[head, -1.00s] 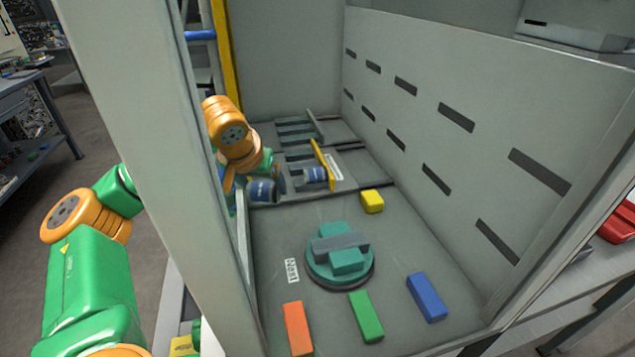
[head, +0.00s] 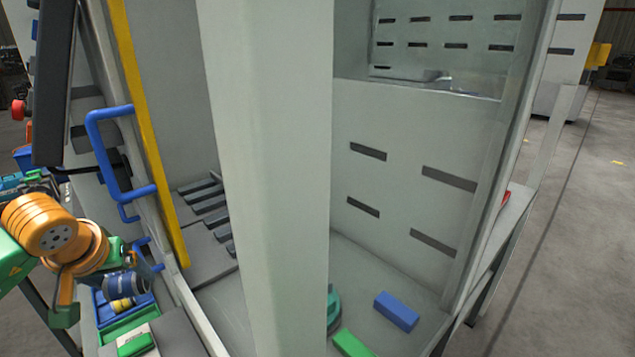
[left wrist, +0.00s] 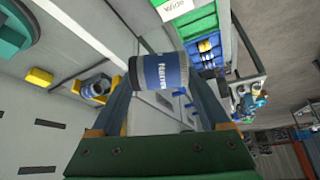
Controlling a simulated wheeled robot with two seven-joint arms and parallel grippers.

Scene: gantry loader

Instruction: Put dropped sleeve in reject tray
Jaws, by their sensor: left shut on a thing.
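My left gripper (head: 107,288) is shut on a dark blue and grey sleeve (head: 124,284), held outside the enclosure at the left of the head view. In the left wrist view the sleeve (left wrist: 160,73) lies crosswise between the fingertips, its printed label facing the camera. A blue tray (head: 146,300) with small yellow and blue pieces shows below the gripper, with a green tray (head: 128,322) in front of it. I cannot tell from any marking which is the reject tray. A second blue sleeve (left wrist: 97,88) sits inside the enclosure. My right gripper is not in view.
A grey post (head: 268,170) stands between the openings and hides much of the enclosure floor. A yellow upright (head: 142,120) and blue handle (head: 95,140) are close to my left arm. Blue (head: 397,311) and green (head: 352,343) blocks lie inside. A red thing (head: 506,198) is at the right.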

